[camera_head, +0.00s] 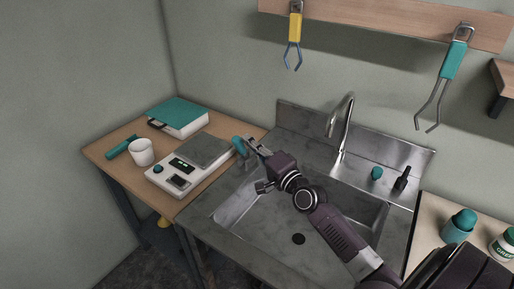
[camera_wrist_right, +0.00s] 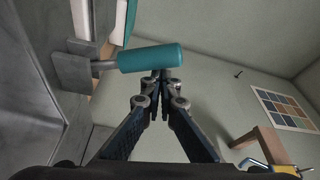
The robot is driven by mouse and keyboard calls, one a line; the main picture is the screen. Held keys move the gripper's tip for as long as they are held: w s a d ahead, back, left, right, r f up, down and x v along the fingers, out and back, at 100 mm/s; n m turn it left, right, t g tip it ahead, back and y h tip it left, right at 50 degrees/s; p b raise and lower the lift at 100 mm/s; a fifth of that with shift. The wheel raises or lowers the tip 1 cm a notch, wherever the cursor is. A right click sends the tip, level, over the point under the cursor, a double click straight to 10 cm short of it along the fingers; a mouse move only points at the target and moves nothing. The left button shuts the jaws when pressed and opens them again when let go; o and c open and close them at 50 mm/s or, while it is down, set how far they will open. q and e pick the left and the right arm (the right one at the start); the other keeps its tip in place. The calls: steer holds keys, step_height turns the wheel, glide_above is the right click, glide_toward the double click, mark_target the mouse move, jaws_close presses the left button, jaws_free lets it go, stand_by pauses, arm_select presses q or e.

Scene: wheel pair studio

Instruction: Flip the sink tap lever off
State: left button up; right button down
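A lever with a teal grip (camera_head: 239,146) stands at the left edge of the steel sink, beside the scale. In the right wrist view its teal grip (camera_wrist_right: 150,58) lies sideways on a metal stem from a grey block (camera_wrist_right: 75,68). My right gripper (camera_head: 251,143) is right beside the grip in the head view. In the wrist view its fingertips (camera_wrist_right: 159,76) are together with nothing visible between them, at the grip's lower edge. I cannot tell whether they touch it. The curved tap spout (camera_head: 345,125) rises behind the basin. My left gripper is not in view.
The sink basin (camera_head: 260,225) lies below my right arm. A scale (camera_head: 188,165), white mug (camera_head: 141,152) and teal book (camera_head: 178,115) are on the wooden table at left. A teal knob (camera_head: 376,173) and a dark bottle (camera_head: 402,179) stand behind the basin. Tools hang above.

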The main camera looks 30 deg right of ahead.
steer(key=s, duration=1.1)
steer(key=shift+s+d+f, duration=0.3)
steer(key=shift+s+f, duration=0.05)
steer(key=shift+f, duration=0.1)
